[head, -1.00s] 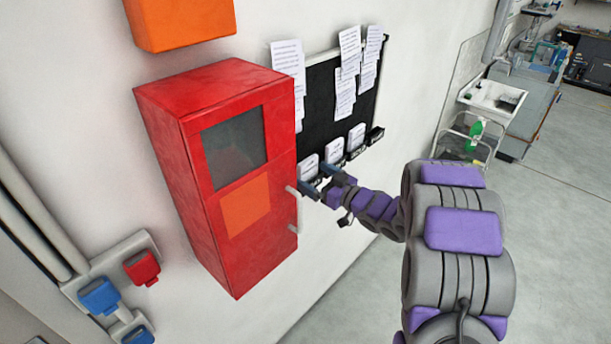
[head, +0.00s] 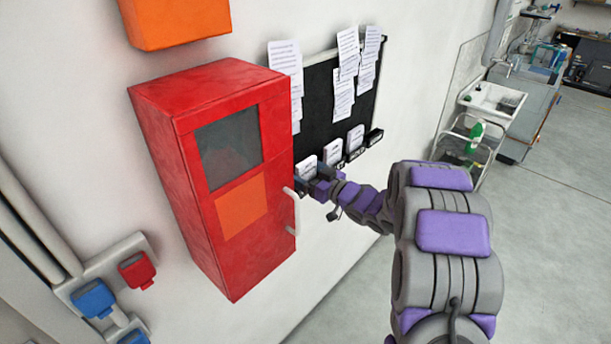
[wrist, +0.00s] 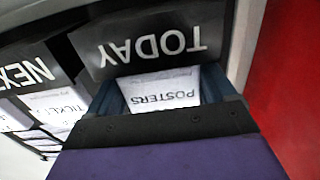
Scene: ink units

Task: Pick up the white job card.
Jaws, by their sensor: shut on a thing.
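The white job card, printed "POSTERS" (wrist: 162,92), shows upside down between my gripper's fingers in the wrist view. My gripper (wrist: 162,80) is shut on it. The black pocket front marked "TODAY" (wrist: 115,50) is right beside the card. In the head view my gripper (head: 313,186) is at the leftmost pocket of the black board (head: 320,103), and the white card (head: 306,168) shows just above it. I cannot tell whether the card has left the pocket.
A red cabinet (head: 180,190) with a white handle (head: 294,210) stands close left of my gripper. Neighbouring white cards sit in pockets to the right, one marked "NEXT" (wrist: 28,72). Paper sheets (head: 285,62) hang above. The floor (head: 540,220) at right is open.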

